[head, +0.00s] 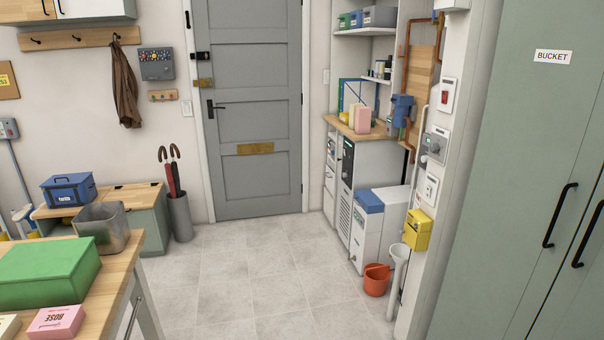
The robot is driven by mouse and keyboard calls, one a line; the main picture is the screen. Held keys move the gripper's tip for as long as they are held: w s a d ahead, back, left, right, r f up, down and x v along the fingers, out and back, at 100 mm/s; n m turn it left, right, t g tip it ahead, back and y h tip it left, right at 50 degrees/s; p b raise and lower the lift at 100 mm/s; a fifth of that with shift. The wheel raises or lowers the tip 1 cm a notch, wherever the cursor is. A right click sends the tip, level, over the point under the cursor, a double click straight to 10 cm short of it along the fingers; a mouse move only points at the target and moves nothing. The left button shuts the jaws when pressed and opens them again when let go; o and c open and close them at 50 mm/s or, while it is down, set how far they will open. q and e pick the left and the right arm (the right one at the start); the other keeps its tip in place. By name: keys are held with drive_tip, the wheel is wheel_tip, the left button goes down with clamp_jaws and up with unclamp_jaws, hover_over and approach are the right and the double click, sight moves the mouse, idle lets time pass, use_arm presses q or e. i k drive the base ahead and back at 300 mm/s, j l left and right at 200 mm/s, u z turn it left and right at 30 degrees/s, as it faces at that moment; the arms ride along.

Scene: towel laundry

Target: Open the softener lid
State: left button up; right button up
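A white floor unit (366,238) with a blue lid (369,201) stands low against the right wall, and it looks like the softener. The blue lid lies flat on its top front part and looks shut. A pale flat top (392,197) lies right behind the lid. Neither of my grippers is in view, so no gripper is seen near the lid.
An orange-red bucket (377,279) and a white standing pipe (396,280) are beside the unit. A yellow box (417,230) hangs on the wall above them. A wooden table (125,262) is at the left. The tiled floor (245,275) between is clear.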

sight(366, 199)
drive_tip(key=i+l, duration=0.3)
drive_tip(key=i, duration=0.2)
drive_tip(key=i+l, duration=0.3)
drive_tip(key=i, duration=0.25)
drive_tip(key=j+u, duration=0.05)
